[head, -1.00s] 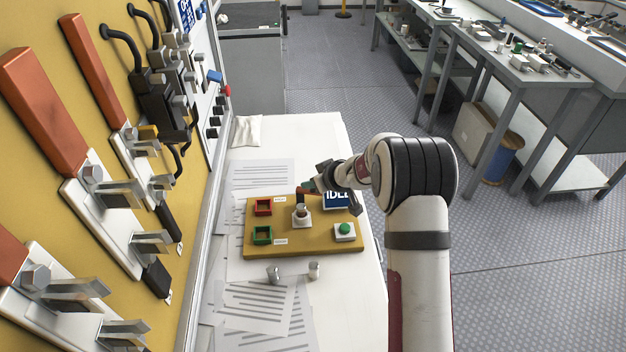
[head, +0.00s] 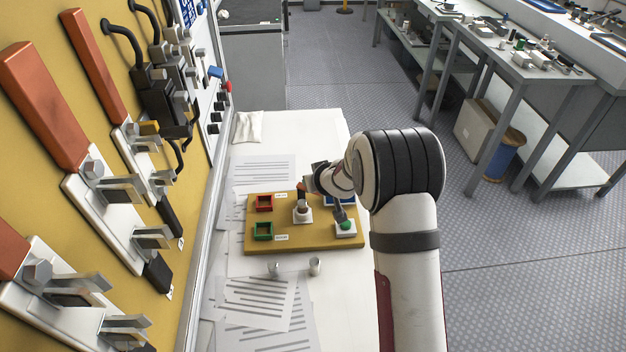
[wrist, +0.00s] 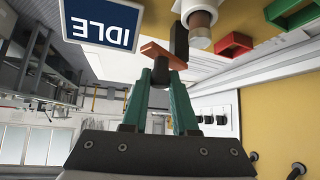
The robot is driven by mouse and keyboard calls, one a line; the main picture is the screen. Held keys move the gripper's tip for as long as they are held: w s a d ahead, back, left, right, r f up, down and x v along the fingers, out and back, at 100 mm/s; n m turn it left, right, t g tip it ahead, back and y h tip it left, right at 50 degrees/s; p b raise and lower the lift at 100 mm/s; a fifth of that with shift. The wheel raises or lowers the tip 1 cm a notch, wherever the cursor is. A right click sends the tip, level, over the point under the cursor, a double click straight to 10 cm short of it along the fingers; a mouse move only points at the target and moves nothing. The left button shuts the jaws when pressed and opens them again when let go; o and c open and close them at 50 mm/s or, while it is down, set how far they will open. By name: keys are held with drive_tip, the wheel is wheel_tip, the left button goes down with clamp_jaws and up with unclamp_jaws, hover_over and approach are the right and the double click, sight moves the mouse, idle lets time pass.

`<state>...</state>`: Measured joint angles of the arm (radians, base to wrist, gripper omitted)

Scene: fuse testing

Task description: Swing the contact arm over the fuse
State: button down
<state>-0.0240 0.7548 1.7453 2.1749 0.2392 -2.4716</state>
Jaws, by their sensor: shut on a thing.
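The fuse (head: 302,207) stands upright in a white holder at the middle of the tan test board (head: 285,240). In the wrist view the fuse (wrist: 201,18) shows as a pale-and-brown cylinder at the top. A black upright piece (wrist: 180,40) sits at the bar's end, close beside the fuse in the picture. In the head view my wrist partly hides the contact arm and fingers, so exact contact with the fuse cannot be told.
A red open tray (head: 264,203) and a green one (head: 263,231) sit on the board's left. A green button (head: 345,225) is at right. The blue IDLE display (wrist: 103,22) is beside the contact arm. Two loose cylinders (head: 273,268) (head: 315,266) lie in front.

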drive_tip(key=c, duration=0.7)
unclamp_jaws()
drive_tip(key=v, duration=1.6)
drive_tip(key=shift+a+f, duration=0.1)
